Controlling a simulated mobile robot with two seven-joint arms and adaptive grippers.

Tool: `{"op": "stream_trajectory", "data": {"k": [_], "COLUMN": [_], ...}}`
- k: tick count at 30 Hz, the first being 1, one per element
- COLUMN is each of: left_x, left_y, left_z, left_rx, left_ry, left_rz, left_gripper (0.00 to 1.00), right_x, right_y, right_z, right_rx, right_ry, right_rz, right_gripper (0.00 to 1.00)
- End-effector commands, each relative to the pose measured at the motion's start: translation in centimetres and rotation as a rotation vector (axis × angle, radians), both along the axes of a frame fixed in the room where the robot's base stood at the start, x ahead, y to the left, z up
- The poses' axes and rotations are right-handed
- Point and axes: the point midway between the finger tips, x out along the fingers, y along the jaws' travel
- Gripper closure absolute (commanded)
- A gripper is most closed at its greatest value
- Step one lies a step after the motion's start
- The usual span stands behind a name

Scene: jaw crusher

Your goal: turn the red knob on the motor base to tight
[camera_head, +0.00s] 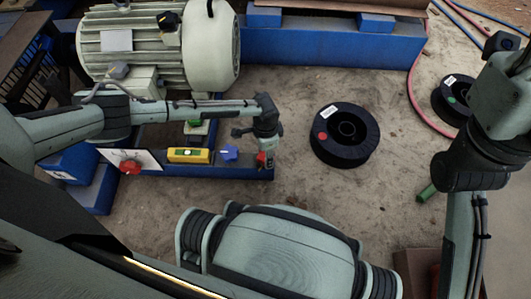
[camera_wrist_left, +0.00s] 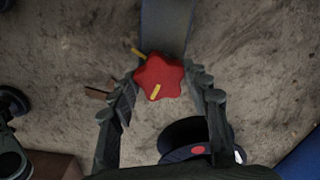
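A red star-shaped knob (camera_wrist_left: 158,76) with a yellow mark sits at the end of the blue-grey beam in the left wrist view. A second yellow mark shows at its upper left edge, out of line with the first. In the head view the red knob (camera_head: 262,160) is small and partly hidden under my left gripper (camera_head: 265,145). My left gripper (camera_wrist_left: 162,82) has its two fingers spread on either side of the knob, tips close to its lobes. I cannot tell if they touch it. My right gripper cannot be made out; only my right arm shows at the right.
Another red knob (camera_head: 130,167) on a white plate, a yellow level (camera_head: 189,155) and a blue knob (camera_head: 229,153) line the blue beam (camera_head: 215,171). The motor (camera_head: 160,45) stands behind. A black spool (camera_head: 344,135) lies to the right on sandy ground.

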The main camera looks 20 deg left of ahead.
Motion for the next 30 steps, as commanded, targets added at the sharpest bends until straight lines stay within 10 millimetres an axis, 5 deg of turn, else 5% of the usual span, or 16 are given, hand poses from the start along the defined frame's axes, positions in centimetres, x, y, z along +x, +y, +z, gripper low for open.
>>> {"op": "stream_trajectory", "data": {"k": [6, 17, 30], "left_x": [-0.01, -0.08, -0.1], "left_y": [0.03, 0.06, 0.07], "left_z": [-0.01, 0.02, 0.01], "left_rx": [0.0, 0.001, 0.002], "left_ry": [0.0, 0.002, 0.003], "left_rz": [0.0, -0.072, -0.43], "left_gripper": [0.82, 0.82, 0.82], "right_x": [0.0, -0.06, -0.3], "right_y": [0.0, -0.03, -0.25], "right_z": [0.0, 0.29, 0.07], "right_rx": [0.0, 0.002, 0.026], "right_ry": [0.0, 0.001, 0.034], "right_rz": [0.0, 0.0, 0.001], "right_gripper": [0.6, 0.6, 0.6]}}
